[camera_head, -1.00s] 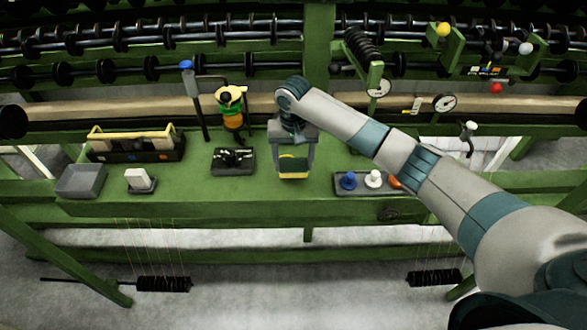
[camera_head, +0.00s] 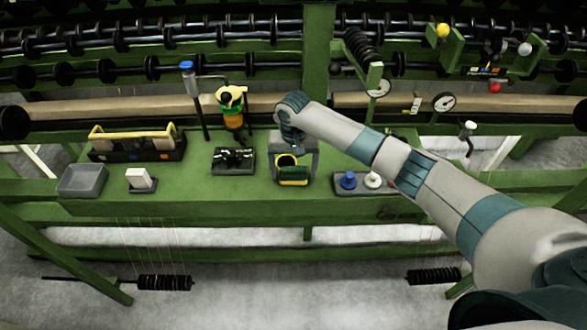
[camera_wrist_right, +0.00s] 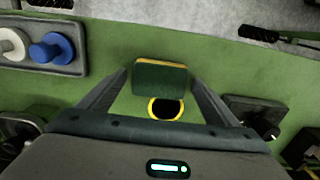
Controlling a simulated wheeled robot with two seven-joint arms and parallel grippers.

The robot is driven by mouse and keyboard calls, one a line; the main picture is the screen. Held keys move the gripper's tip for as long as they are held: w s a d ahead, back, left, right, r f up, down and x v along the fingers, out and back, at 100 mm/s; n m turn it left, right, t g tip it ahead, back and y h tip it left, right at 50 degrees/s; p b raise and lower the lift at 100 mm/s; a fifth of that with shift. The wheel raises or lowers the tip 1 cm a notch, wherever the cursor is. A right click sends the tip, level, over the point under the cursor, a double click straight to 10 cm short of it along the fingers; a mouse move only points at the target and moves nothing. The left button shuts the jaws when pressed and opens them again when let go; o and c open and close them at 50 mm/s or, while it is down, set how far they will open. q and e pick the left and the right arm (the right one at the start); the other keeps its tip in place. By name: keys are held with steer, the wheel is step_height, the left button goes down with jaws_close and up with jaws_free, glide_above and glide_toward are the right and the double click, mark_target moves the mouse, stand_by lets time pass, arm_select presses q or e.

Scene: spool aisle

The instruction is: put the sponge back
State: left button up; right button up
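The sponge (camera_head: 294,176) is a dark green block with a yellow layer, at the middle of the green bench in the head view. In the head view my right gripper (camera_head: 293,170) points down, low over the bench. A yellow ring with a dark middle (camera_head: 286,160) is just behind the sponge; it also shows in the wrist view (camera_wrist_right: 166,109). I cannot tell whether the sponge touches the bench. My left gripper is not in view.
A dark tray with blue and white pegs (camera_head: 348,181) is right of the sponge. A black fixture (camera_head: 233,160), a white block (camera_head: 139,178), a grey bin (camera_head: 82,181) and a toolbox (camera_head: 136,148) are left. A post with a blue top (camera_head: 187,66) stands behind.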

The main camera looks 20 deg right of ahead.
mark_target(294, 173)
steer(key=shift+r, duration=0.15)
step_height(294, 173, up, 12)
steer(key=b, duration=0.2)
stand_by(0.5)
steer(key=shift+c, duration=0.4)
stand_by(1.1)
